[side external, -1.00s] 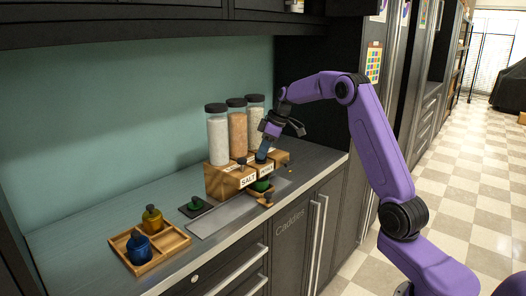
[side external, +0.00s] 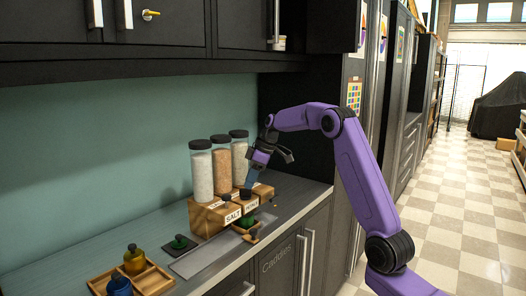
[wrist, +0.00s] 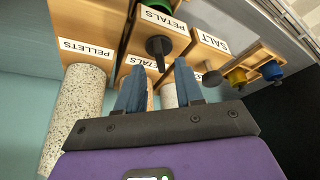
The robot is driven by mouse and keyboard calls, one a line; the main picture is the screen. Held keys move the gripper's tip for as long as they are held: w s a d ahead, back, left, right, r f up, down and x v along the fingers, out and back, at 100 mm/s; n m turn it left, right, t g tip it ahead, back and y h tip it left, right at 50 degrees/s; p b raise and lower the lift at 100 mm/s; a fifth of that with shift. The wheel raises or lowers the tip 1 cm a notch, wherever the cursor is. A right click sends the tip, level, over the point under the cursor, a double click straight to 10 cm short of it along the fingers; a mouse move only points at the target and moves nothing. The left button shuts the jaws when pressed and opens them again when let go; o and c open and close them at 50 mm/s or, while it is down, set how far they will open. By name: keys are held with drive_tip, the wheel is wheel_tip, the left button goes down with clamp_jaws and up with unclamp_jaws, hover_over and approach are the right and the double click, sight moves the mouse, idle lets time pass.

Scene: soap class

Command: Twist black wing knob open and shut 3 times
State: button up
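The black wing knob (wrist: 158,47) stands out from the wooden block with the PETALS label in the wrist view. My gripper (wrist: 158,68) has its two blue fingers spread, with the knob in line with the gap between them, close to the fingertips. I cannot tell whether either finger touches it. In the side external view, my gripper (side external: 249,184) is low over the wooden dispenser block (side external: 207,219), and the fingertips largely cover that knob.
A wooden tray (side external: 152,281) holds a yellow bottle (side external: 134,261) and a blue bottle (side external: 118,287). A grey strip (side external: 207,255) lies in front.

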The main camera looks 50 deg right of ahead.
drive_tip(key=v, duration=1.4)
drive_tip(key=shift+r, duration=0.3)
drive_tip(key=shift+w+a+f, duration=0.1)
drive_tip(key=shift+a+f, duration=0.05)
approach(246, 193)
drive_tip(key=x, duration=0.7)
drive_tip(key=shift+w+a+f, duration=0.1)
drive_tip(key=shift+w+f, duration=0.1)
drive_tip(key=shift+w, duration=0.35)
clamp_jaws()
